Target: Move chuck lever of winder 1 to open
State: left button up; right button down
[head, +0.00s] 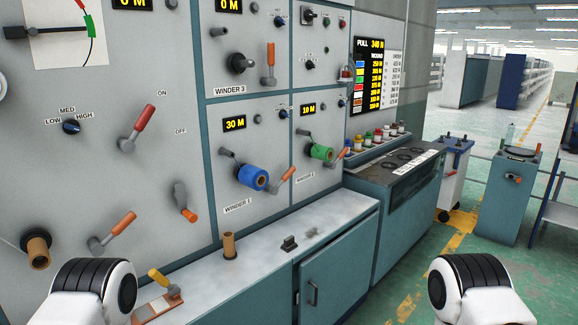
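The winder 1 panel (232,150) is in the middle of the head view, with a yellow "30 M" display. A blue spool (252,178) sits on its spindle. The chuck lever of winder 1 (283,178), with an orange handle, is just right of the spool and slants up to the right. I cannot read an open or closed mark beside it. Parts of my two arms show at the bottom left and bottom right, apart from the panel. Both of my grippers are out of view.
Winder 2 (331,128), right of winder 1, has a green spool (321,152) and a similar lever. A counter (275,232) juts out below the panels, bearing a brown core (229,246) and a small dark block (289,244).

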aim_at(273, 190)
jog(key=i+l+u, duration=0.15)
jog(key=u, duration=0.2)
jog(key=i+l+u, duration=0.35)
jog(key=l+u, duration=0.15)
jog(key=u, duration=0.25)
jog(key=i, duration=0.05)
